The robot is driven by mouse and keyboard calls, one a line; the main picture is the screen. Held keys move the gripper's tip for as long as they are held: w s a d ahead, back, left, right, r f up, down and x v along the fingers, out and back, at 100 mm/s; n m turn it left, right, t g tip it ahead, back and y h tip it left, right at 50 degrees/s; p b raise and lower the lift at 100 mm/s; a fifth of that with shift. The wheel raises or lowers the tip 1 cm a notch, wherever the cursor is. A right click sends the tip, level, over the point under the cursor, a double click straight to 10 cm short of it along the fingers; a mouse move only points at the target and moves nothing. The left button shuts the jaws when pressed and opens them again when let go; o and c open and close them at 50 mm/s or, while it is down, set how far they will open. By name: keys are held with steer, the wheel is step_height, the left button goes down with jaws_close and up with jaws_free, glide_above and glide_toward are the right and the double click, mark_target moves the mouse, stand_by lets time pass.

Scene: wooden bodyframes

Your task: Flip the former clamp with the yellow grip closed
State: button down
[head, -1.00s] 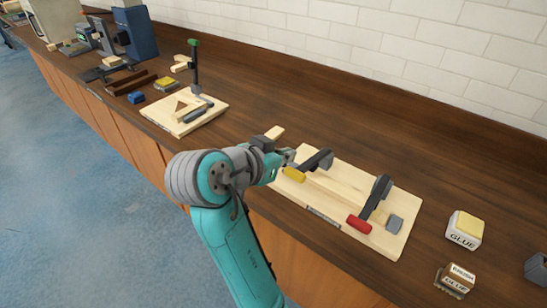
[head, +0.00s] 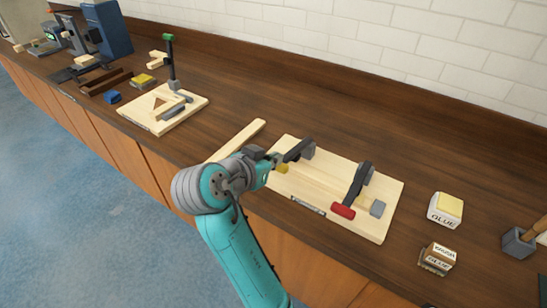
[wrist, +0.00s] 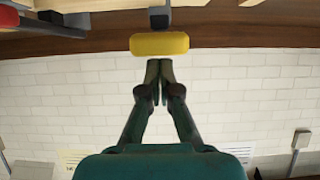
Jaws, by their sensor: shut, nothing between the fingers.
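The former board (head: 375,233) lies on the bench and carries two dark-levered clamps. The clamp with the yellow grip (head: 283,168) is at its left end, with its dark lever (head: 296,151) running up and right from the grip. In the wrist view the yellow grip (wrist: 160,44) lies crosswise just beyond my fingertips. My gripper (wrist: 160,68) is shut and empty, its tips close to the grip; I cannot tell whether they touch. In the head view my wrist partly hides the grip. The other clamp has a red grip (head: 343,211).
A wooden strip (head: 240,138) lies left of the board. A glue container (head: 445,209) and a brush box (head: 438,257) stand at right. A second wooden fixture (head: 150,119) with a green-topped post stands farther left. A white brick wall backs the bench.

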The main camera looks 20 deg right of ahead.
steer(key=shift+s+a+f+t+h, duration=0.2)
steer(key=shift+f+t+h, duration=0.15)
steer(key=shift+f, duration=0.55)
steer(key=shift+s+a+f+t+h, duration=0.2)
steer(key=shift+f+h, duration=0.25)
steer(key=shift+f, duration=0.4)
steer(key=shift+a+f+t+h, duration=0.15)
steer(key=shift+f+t+h, duration=0.25)
steer(key=shift+f, duration=0.5)
steer(key=shift+r, duration=0.1)
